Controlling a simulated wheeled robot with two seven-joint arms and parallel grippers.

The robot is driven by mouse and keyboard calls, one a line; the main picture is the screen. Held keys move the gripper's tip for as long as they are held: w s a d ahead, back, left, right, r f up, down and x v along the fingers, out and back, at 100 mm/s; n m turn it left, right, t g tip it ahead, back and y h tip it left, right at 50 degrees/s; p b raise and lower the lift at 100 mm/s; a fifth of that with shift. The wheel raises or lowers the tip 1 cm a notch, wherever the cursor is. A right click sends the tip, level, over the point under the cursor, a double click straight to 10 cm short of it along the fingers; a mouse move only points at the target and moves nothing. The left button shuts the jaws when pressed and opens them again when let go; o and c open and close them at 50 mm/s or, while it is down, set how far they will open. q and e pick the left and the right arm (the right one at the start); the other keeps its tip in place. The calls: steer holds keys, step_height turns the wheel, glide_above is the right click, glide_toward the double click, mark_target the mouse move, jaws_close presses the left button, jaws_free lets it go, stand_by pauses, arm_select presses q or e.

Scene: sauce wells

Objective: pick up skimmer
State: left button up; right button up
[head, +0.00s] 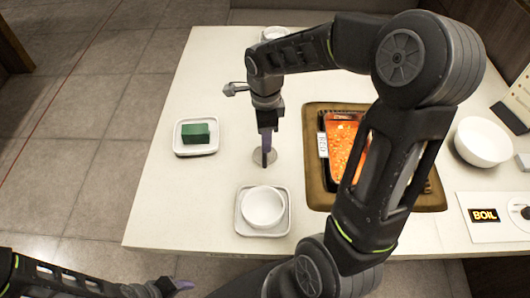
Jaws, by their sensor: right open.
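My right gripper (266,152) points straight down over the white table, with its jaws open and purple-grey fingers seen nearly edge on. A small pale grey round thing (256,158) lies beneath its fingertips; I cannot tell whether it is part of the skimmer or whether the fingers touch it. No skimmer shows clearly; my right arm hides part of the table. My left gripper (178,286) is low at the left, beyond the table's front edge, and I cannot tell whether its jaws are open.
A white plate (178,149) holds a green block (196,133). A white bowl (263,207) stands on a square plate (243,228). A pan of orange-red sauce (341,140) sits in a brown-framed well (318,195), partly behind my arm. Another bowl (483,142) and a BOIL card (485,215) are right.

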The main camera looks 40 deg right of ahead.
steer(key=shift+c, duration=0.4)
jaws_close()
